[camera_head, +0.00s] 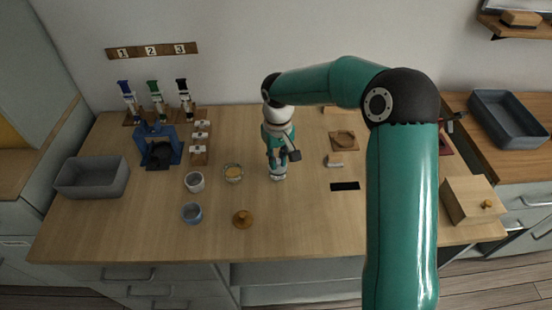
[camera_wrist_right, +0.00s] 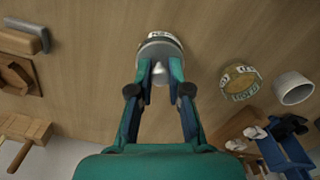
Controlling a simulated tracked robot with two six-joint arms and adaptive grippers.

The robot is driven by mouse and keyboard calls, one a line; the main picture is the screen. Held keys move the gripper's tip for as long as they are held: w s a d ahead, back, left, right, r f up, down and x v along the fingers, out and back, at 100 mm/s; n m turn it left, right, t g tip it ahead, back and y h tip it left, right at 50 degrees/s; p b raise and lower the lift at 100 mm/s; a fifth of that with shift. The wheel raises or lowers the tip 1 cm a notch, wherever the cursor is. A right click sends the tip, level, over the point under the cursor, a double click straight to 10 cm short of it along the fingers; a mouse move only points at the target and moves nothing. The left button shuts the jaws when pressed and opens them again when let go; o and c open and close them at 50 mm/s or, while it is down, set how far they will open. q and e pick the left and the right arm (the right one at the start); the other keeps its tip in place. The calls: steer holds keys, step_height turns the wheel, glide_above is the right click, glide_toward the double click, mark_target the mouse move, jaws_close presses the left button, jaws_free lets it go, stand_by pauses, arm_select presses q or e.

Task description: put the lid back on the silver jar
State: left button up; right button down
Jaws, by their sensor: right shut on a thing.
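The silver jar (camera_head: 278,177) stands on the wooden worktop near the middle, mostly hidden under my right gripper (camera_head: 277,158). In the right wrist view its pale label (camera_wrist_right: 162,35) shows beyond a round grey lid (camera_wrist_right: 152,46). My right gripper (camera_wrist_right: 160,86) points down and is shut on the lid's silver knob (camera_wrist_right: 160,70). The lid is over the jar's mouth; I cannot tell whether it rests fully on the rim. My left gripper is not in view.
Left of the jar stand a patterned open pot (camera_head: 233,173), a white cup (camera_head: 194,182) and a blue-grey cup (camera_head: 192,213). A wooden knobbed lid (camera_head: 242,218) lies in front. A grey bin (camera_head: 92,177) is far left and a wooden box (camera_head: 472,200) far right.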

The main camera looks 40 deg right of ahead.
stand_by(0.4)
steer(key=c, duration=0.6)
jaws_free()
steer(key=shift+o, duration=0.2)
steer(key=shift+r, duration=0.1)
steer(key=shift+s+r+p, duration=0.1)
steer(key=shift+r+p, duration=2.45)
steer(key=shift+r, duration=0.9)
jaws_close()
